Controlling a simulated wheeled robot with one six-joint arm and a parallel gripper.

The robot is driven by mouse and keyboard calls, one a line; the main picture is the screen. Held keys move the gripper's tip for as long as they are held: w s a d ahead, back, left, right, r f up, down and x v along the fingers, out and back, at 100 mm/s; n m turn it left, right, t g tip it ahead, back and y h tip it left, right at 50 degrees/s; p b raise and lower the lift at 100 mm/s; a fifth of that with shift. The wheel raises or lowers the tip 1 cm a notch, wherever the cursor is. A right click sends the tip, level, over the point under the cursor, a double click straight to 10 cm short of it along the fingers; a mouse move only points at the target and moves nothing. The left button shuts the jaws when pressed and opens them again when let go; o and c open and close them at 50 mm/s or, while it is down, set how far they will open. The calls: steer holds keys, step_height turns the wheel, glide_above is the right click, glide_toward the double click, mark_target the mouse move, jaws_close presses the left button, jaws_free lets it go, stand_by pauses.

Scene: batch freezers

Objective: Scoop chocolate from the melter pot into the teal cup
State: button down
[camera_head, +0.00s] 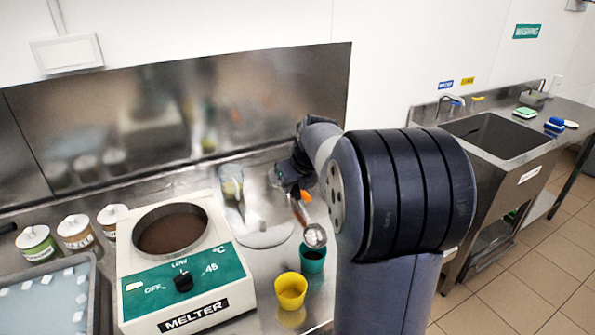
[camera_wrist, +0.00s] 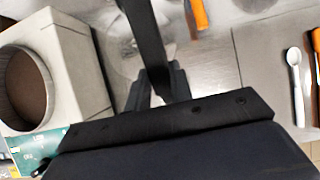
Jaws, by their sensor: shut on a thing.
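The melter (camera_head: 137,265) stands at the left of the bench in the head view, with brown chocolate in its round pot (camera_head: 172,232). The pot also shows at the left edge of the wrist view (camera_wrist: 22,88). The teal cup (camera_head: 313,262) stands upright on the bench to the melter's right. My gripper (camera_head: 294,186) is shut on the dark handle of a metal scoop (camera_head: 315,236); the handle runs up between the fingers in the wrist view (camera_wrist: 146,35). The scoop's bowl appears just above the teal cup's rim. I cannot tell what the bowl holds.
A yellow cup (camera_head: 291,291) stands right in front of the teal cup. Several labelled jars (camera_head: 76,235) and a tray (camera_head: 50,305) are at the left. A white spoon (camera_wrist: 295,75) and orange-handled tools (camera_wrist: 200,14) lie on the bench. A sink (camera_head: 495,132) is at the right.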

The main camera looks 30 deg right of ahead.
steer(key=shift+w+f+g+p, duration=1)
steer(key=shift+g+p, duration=0.4)
steer(key=shift+p, duration=2.05)
steer(key=shift+w+f+g+p, duration=0.1)
steer(key=shift+w+g+p, duration=0.3)
steer(key=shift+p, duration=1.05)
steer(key=shift+w+f+g+p, duration=0.1)
steer(key=shift+g+p, duration=0.5)
steer(key=shift+p, duration=0.8)
